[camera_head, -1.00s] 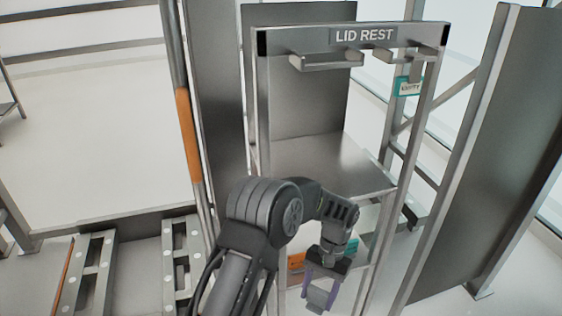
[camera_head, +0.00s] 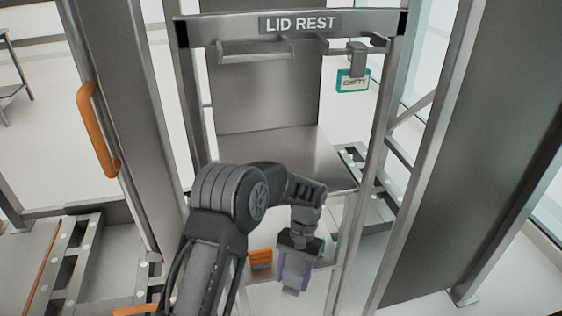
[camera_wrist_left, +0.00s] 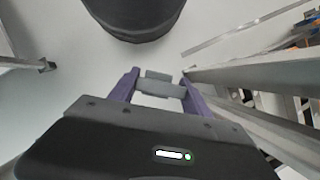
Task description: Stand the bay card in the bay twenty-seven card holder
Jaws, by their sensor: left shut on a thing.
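My left gripper (camera_head: 294,280) points down in front of the lower part of the lid rest frame. Its purple fingers are shut on a flat grey piece (camera_head: 294,272), probably the bay card; no writing can be read on it. In the left wrist view, the grey piece (camera_wrist_left: 160,85) sits between the two fingertips (camera_wrist_left: 158,88), clear of other things. I cannot make out a holder marked twenty-seven. My right gripper is not in view.
The lid rest (camera_head: 370,27) has two brackets; a teal-edged EMPTY card (camera_head: 352,82) hangs at its right one. An orange block (camera_head: 261,259) is left of my gripper. An orange handle (camera_head: 97,128) and grey posts stand at left, a broad grey panel (camera_head: 480,150) at right.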

